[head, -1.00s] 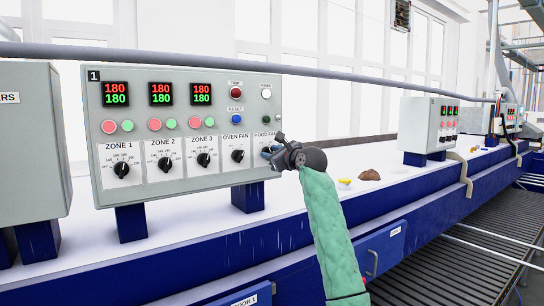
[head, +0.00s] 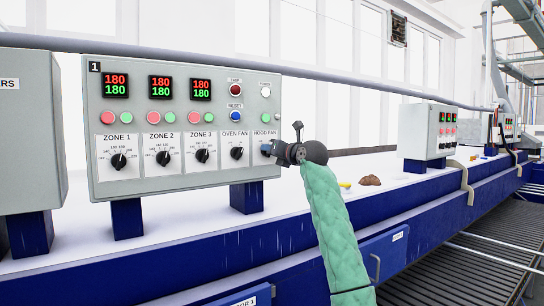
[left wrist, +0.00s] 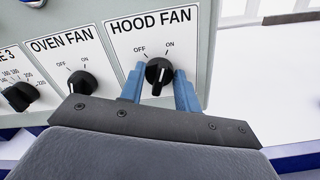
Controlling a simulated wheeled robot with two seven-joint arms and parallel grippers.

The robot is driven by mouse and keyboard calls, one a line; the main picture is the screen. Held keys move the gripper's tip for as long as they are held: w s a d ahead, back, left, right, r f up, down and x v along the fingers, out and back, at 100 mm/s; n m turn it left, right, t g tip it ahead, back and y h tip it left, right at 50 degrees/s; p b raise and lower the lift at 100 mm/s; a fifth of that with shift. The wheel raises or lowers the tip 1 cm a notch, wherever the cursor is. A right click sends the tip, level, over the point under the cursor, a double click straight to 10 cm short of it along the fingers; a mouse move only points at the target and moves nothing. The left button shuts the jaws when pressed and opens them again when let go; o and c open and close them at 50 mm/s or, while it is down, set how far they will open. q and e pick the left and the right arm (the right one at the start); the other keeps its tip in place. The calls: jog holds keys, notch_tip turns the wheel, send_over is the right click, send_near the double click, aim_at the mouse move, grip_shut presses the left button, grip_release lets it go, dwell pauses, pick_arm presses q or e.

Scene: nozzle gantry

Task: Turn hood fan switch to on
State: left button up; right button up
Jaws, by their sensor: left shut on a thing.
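The hood fan switch is a black round knob (left wrist: 158,72) under the label HOOD FAN, with OFF at its upper left and ON at its upper right. My left gripper (left wrist: 159,88) is shut on it, one blue finger on each side. A white line on the knob runs nearly upright, its top leaning slightly right toward ON. In the head view my left gripper (head: 266,149) reaches the lower right of the grey control panel (head: 180,100) and hides the knob. My right gripper is out of view.
The oven fan knob (head: 236,153) sits just left of the hood fan switch; it also shows in the left wrist view (left wrist: 82,83). Several zone knobs and buttons lie farther left. A blue rail (head: 200,235) runs below the panel.

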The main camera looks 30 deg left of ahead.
pick_arm(q)
jog(key=shift+r+m, duration=0.1)
jog(key=shift+m, duration=0.7)
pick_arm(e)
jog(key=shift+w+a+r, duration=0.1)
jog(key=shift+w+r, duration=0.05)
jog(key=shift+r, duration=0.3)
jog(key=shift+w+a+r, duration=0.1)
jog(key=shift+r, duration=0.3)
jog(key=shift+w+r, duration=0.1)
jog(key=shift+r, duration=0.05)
pick_arm(q)
jog(key=o, duration=1)
jog(key=shift+w, duration=0.1)
jog(key=shift+c, duration=0.2)
jog(key=shift+d+b, duration=0.15)
jog(key=shift+b, duration=0.2)
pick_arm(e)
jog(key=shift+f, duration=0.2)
pick_arm(q)
jog(key=b+v, duration=0.3)
jog(key=v, duration=0.4)
jog(key=shift+d, duration=0.35)
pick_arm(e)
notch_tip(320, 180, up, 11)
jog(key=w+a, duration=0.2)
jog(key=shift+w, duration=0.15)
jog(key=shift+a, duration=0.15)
